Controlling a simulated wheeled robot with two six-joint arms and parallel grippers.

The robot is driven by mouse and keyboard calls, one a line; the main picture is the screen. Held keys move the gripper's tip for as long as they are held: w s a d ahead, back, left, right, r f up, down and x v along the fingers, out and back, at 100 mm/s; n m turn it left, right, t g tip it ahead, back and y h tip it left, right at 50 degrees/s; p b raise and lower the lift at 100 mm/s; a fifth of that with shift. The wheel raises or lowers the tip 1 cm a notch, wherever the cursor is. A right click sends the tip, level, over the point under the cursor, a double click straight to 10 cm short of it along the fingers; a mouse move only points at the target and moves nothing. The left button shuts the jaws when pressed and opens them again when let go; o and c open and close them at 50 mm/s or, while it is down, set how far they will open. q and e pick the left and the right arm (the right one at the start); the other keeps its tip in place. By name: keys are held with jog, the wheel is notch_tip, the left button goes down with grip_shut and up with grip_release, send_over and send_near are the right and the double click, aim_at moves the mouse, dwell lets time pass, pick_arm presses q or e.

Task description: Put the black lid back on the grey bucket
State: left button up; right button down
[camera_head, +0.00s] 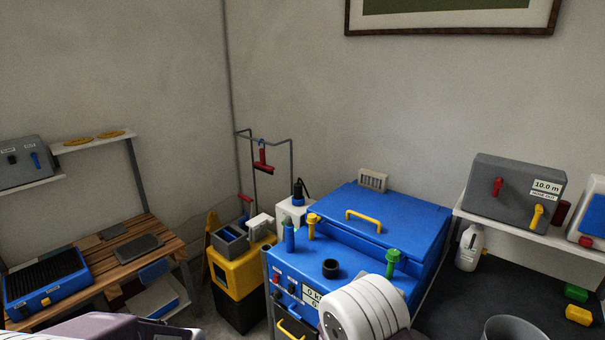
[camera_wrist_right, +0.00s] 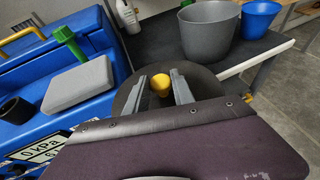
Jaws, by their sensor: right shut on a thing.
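In the right wrist view, my right gripper (camera_wrist_right: 162,92) is shut on the yellow knob (camera_wrist_right: 161,83) of the black lid (camera_wrist_right: 205,83). The lid is a dark round disc, partly hidden by the fingers and my wrist. The grey bucket (camera_wrist_right: 207,38) stands open on the dark bench top just beyond the lid. The lid is beside the bucket, not on its rim; its height above the bench is hard to tell. In the head view only the bucket's upper part (camera_head: 514,328) shows at the bottom edge. My left gripper is out of view.
A blue bucket (camera_wrist_right: 261,20) stands right of the grey one. A white bottle (camera_head: 469,248) is at the back of the bench (camera_head: 440,290). The blue machine (camera_head: 390,225) with green and yellow handles stands to the left. Yellow and green blocks (camera_head: 578,314) lie at right.

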jog(key=shift+n+t, duration=0.5)
jog(key=shift+t, duration=0.1)
jog(key=s+a+f, duration=0.1)
jog(key=a, duration=0.1)
jog(key=s+a+f, duration=0.1)
jog(key=a, duration=0.1)
jog(key=s+a+f, duration=0.1)
jog(key=a+f, duration=0.1)
jog(key=shift+s+a, duration=0.1)
jog(key=shift+a, duration=0.2)
